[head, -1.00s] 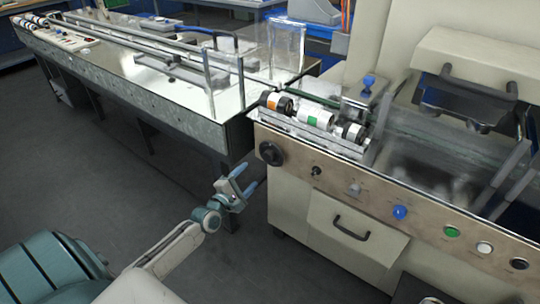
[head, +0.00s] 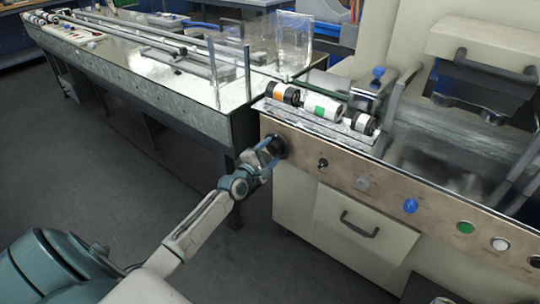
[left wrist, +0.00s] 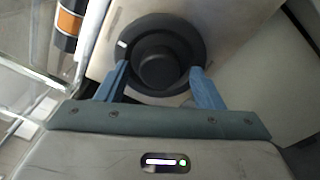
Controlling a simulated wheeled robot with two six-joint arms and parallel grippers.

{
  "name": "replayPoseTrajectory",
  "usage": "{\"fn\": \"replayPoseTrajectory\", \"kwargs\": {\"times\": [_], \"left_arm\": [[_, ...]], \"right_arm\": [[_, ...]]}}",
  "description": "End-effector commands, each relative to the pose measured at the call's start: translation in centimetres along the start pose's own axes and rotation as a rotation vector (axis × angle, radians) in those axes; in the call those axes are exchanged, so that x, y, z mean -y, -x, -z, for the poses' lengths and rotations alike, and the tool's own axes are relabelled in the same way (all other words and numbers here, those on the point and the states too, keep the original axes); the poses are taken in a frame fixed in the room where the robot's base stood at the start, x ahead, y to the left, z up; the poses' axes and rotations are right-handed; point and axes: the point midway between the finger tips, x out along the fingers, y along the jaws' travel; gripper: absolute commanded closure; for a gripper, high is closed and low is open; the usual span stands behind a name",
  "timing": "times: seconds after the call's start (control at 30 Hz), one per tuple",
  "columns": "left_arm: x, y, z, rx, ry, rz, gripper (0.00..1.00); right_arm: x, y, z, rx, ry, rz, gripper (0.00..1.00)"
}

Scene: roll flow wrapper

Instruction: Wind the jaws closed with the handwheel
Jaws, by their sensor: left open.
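The black round handwheel (head: 280,145) sits on the left end of the machine's tan front panel, mostly behind my left gripper. In the left wrist view the handwheel (left wrist: 155,42) faces me, with a raised hub and a small white mark on its upper left rim. My left gripper (head: 268,151) is right at the handwheel. In the left wrist view its blue fingers (left wrist: 159,70) are open, one on each side of the hub, overlapping the wheel's disc. I cannot tell whether they touch it. I cannot make out the jaws clearly. My right gripper is not in view.
Several rolls (head: 322,108) with orange and green labels lie in a metal trough above the panel. Knobs and buttons, including a blue knob (head: 410,205), run right along it. A drawer (head: 360,222) is below.

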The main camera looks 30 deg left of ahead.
Motion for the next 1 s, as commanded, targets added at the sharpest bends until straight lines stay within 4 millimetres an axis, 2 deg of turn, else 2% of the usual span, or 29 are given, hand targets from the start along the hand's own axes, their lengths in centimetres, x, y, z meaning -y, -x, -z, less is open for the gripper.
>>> {"fn": "replayPoseTrajectory", "kwargs": {"times": [0.37,0.6,1.0], "left_arm": [[-0.01,-0.31,-0.02,0.000,0.000,0.001,0.39],[-0.01,-0.30,-0.02,0.000,0.000,0.000,0.84],[0.12,-0.28,0.07,0.002,-0.069,-0.003,0.84]], "right_arm": [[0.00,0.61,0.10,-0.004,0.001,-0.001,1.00],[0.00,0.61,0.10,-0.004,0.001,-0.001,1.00],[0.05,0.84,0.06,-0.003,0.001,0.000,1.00]]}}
